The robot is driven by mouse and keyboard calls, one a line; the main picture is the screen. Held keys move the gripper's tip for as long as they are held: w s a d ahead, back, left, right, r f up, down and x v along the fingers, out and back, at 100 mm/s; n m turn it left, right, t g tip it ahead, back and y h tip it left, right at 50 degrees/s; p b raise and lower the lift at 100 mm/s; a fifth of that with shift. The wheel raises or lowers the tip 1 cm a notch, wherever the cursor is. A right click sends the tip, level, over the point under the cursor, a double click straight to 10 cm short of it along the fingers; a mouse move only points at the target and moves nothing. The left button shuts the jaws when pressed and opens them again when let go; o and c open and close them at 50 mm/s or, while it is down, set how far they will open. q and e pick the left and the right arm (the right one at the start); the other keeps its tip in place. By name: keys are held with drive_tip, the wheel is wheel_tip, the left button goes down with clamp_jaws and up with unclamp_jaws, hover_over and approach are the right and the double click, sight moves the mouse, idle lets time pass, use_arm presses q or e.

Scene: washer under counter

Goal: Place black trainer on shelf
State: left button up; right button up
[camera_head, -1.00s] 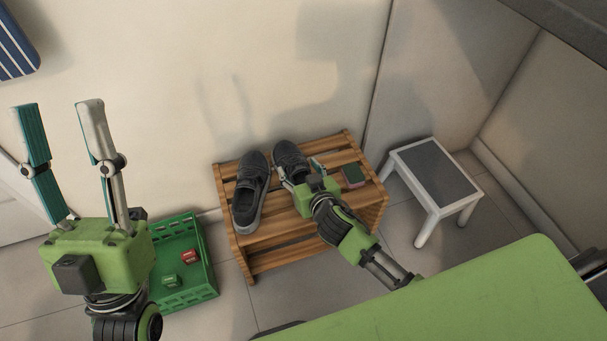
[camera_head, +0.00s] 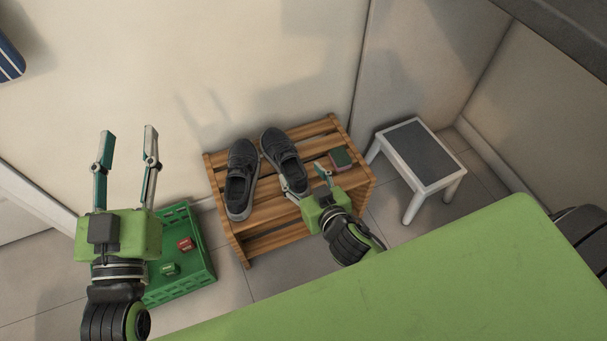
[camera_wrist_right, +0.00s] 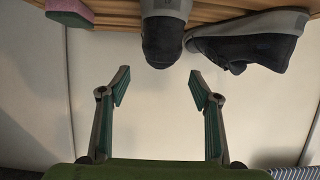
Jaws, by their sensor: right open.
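Two black trainers lie side by side on top of the wooden slatted shelf (camera_head: 222,226). My right gripper (camera_head: 303,184) is open and empty, close to the right trainer's near end. In the right wrist view the open fingers (camera_wrist_right: 159,90) have nothing between them; the right trainer (camera_wrist_right: 164,35) and the left trainer (camera_wrist_right: 250,40) show beyond them. My left gripper (camera_head: 128,150) is open and empty, raised at the left.
A green and pink sponge (camera_head: 341,159) lies on the shelf's right part. A white step stool (camera_head: 420,157) stands right of the shelf. A green crate (camera_head: 188,283) with small red and green items stands on the floor at left. A wall rises behind the shelf.

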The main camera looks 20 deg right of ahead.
drive_tip(key=a+r+t+y, duration=0.1)
drive_tip(key=r+t, duration=0.1)
drive_tip(key=r, duration=0.7)
drive_tip(key=s+a+r+n+t+y, duration=0.1)
drive_tip(key=a+r+t+y, duration=0.1)
drive_tip(key=r, duration=0.7)
drive_tip(key=s+a+r+n+t+y, duration=0.1)
drive_tip(key=r+t, duration=0.1)
drive_tip(key=r, duration=0.8)
drive_tip(key=shift+s+a, duration=0.2)
drive_tip(key=shift+s, duration=0.05)
